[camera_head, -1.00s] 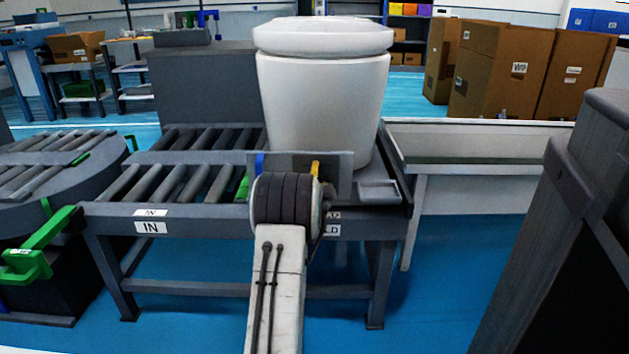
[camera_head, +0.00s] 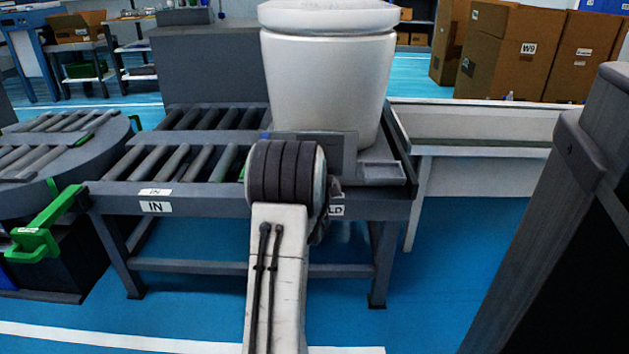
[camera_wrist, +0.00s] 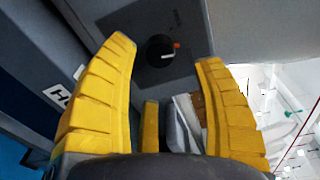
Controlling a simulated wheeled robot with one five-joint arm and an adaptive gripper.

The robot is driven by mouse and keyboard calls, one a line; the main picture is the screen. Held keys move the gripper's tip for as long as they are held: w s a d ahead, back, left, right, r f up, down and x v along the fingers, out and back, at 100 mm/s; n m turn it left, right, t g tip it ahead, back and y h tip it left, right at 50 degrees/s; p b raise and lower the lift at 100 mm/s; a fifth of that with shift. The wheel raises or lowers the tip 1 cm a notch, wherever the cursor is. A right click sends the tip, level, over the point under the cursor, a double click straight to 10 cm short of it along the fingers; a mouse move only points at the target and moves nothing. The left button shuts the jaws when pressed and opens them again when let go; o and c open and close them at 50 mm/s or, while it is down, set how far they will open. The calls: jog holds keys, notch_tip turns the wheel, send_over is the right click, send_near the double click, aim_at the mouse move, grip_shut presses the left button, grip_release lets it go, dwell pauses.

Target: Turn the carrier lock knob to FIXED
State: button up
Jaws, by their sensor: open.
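The carrier lock knob (camera_wrist: 158,50) is a round black knob with an orange-red mark on its right side, on a grey panel (camera_wrist: 185,85) in the wrist view. Small lettering near it is too blurred to read. I cannot tell how far the fingertips are from the panel. In the head view my arm hides the knob and my gripper. The grey panel's upper part (camera_head: 340,150) shows behind my arm, in front of the white toilet (camera_head: 325,90).
A green handle (camera_head: 50,230) sticks out at the left. A white basin-like table (camera_head: 480,130) is at the right. Cardboard boxes (camera_head: 510,50) stand behind. Blue floor is clear in front.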

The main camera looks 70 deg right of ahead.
jog(key=shift+v, duration=2.55)
jog(key=shift+r, duration=0.1)
